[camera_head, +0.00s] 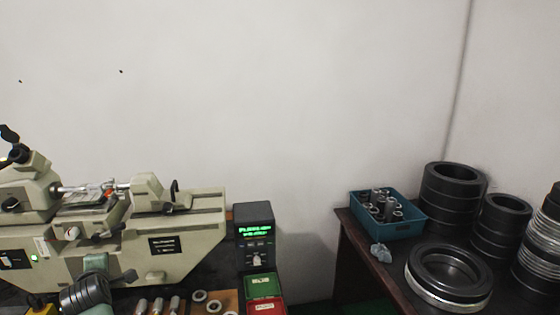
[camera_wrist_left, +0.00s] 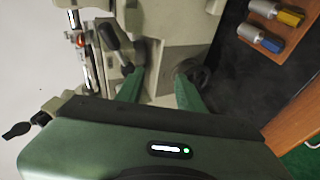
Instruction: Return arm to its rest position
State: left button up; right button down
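My left gripper (camera_wrist_left: 160,95) shows in the left wrist view, with its two green fingers spread apart and nothing seen between them. It is in front of the pale measuring machine (camera_wrist_left: 170,30), close to a dark round knob (camera_wrist_left: 198,73); whether it touches the machine is unclear. My right gripper is not in view. A few small bearing rings (camera_head: 199,296) lie on a wooden board at the bottom edge of the head view.
A display box (camera_head: 255,235) with green digits stands right of the machine, near green (camera_head: 263,285) and red (camera_head: 267,306) bins. On the dark right table (camera_head: 390,278) are a blue crate (camera_head: 405,227) of metal parts and stacks of large dark rings (camera_head: 452,200). A gap separates the tables.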

pick_arm(q)
jog(key=s+d+f+m+g+h, duration=0.25)
jog(key=s+d+f+m, duration=0.5)
jog(key=s, duration=0.55)
jog(key=s+d+f+m+g+h, duration=0.2)
jog(key=s+d+f+m+g, duration=0.15)
jog(key=s+d+m, duration=0.7)
jog(key=s+d+f+m+g+h, duration=0.2)
jog(key=s+d+f+m, duration=0.4)
jog(key=s+d, duration=0.6)
jog(key=s+a+f+b, duration=0.1)
jog(key=s+f+b, duration=0.1)
jog(key=f, duration=1.2)
jog(key=s+a+f+b, duration=0.1)
jog(key=s+f+b, duration=0.1)
jog(key=f, duration=1.2)
jog(key=s+a+f+g+b, duration=0.1)
jog(key=s+f+b, duration=0.1)
jog(key=s+f, duration=0.6)
jog(key=s+a+f+g+b, duration=0.1)
jog(key=s+a+f+b, duration=0.1)
jog(key=s+f, duration=0.7)
notch_tip(320, 180, down, 5)
jog(key=shift+f+m, duration=0.15)
jog(key=shift+m, duration=0.25)
